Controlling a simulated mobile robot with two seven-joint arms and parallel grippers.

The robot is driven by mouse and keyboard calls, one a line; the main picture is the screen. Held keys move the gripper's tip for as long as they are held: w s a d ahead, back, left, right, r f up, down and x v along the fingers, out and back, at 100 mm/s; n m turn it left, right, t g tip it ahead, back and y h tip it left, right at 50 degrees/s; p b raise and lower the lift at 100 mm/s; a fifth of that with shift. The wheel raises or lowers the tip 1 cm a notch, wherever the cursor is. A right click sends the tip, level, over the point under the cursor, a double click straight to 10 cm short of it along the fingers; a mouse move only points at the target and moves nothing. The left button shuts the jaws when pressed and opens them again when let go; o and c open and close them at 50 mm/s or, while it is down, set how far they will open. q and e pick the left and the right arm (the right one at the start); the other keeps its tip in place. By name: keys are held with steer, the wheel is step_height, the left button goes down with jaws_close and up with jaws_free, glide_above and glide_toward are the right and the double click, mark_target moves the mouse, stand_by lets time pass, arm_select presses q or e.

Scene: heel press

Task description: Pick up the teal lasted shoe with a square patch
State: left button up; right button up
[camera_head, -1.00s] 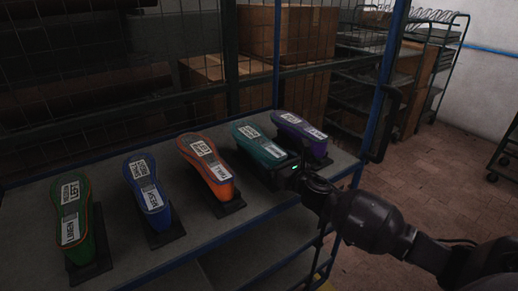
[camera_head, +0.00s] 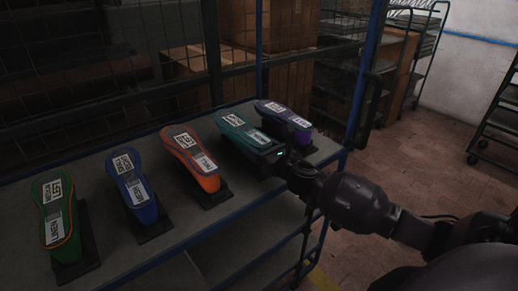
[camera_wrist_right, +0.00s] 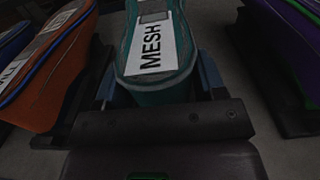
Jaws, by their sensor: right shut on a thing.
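The teal lasted shoe (camera_head: 243,130) sits on the rack shelf between the orange and purple shoes, sole up with white labels. My right gripper (camera_head: 272,151) is at its near end. In the right wrist view the teal shoe (camera_wrist_right: 157,84) stands between the two fingers, with a label reading MESH, and the gripper (camera_wrist_right: 155,88) is shut on it. My left gripper is in neither view.
On the shelf (camera_head: 225,225) stand a green shoe (camera_head: 69,243), a blue shoe (camera_head: 135,190), an orange shoe (camera_head: 194,155) and a purple shoe (camera_head: 284,120), each on a dark stand. A blue post (camera_head: 367,70) rises at the right. Wire mesh is behind.

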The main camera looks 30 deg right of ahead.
step_height(320, 180, up, 19)
steer(key=p, duration=0.3)
steer(key=shift+r, duration=0.2)
